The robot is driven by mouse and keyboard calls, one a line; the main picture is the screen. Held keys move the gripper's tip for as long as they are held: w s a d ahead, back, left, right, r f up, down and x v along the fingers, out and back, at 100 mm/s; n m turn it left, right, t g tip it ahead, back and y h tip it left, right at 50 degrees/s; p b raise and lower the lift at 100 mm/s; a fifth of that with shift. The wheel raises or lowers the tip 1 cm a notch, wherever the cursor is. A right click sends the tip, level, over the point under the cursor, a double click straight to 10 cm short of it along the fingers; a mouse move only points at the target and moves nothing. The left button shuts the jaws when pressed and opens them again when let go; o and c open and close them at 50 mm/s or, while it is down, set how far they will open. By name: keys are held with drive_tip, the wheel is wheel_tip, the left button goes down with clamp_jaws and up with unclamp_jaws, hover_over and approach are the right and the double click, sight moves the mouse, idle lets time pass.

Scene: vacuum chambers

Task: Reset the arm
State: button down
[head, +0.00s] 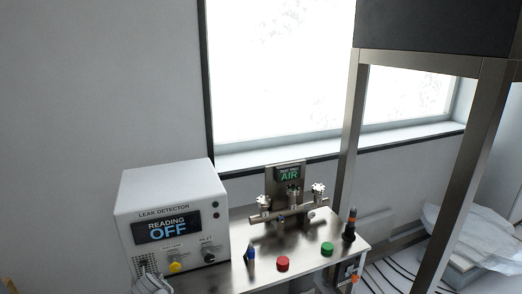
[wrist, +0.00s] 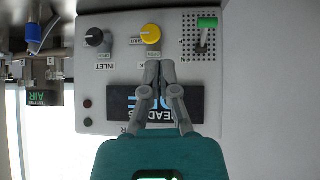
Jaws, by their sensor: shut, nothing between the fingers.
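My gripper (wrist: 154,68) shows in the wrist view with its two grey fingers together and nothing between them. It is in front of the leak detector (wrist: 205,100), which appears upside down there, and the fingers cover part of its display. I cannot tell whether the fingertips touch the panel. In the head view the leak detector (head: 205,185) is a white box on the left of the steel table, its screen reading OFF. A pale shape (head: 150,284) at its lower front corner is too unclear to name.
The steel table (head: 305,250) carries a valve manifold (head: 290,205) with an AIR display, a blue-tipped tool (head: 250,255), a red knob (head: 283,263), a green knob (head: 327,248) and a dark upright tool (head: 349,225). A metal frame (head: 350,130) stands at right.

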drive_tip(key=w+d+f+m+g+h, duration=0.15)
drive_tip(key=w+d, duration=0.25)
drive_tip(key=d, duration=1)
drive_tip(key=s+d+f+g, duration=0.1)
drive_tip(key=s+d+g, duration=0.1)
drive_tip(key=d, duration=0.9)
drive_tip(key=s+d+f+m+g, duration=0.1)
drive_tip(key=d+g, duration=0.1)
drive_tip(key=d, duration=0.9)
drive_tip(key=s+d+f+m+g, duration=0.1)
drive_tip(key=s+d+g, duration=0.1)
drive_tip(key=d, duration=0.9)
drive_tip(key=shift+s+f+g+h, duration=0.3)
drive_tip(key=shift+s+g+h, duration=0.05)
drive_tip(key=shift+g, duration=0.1)
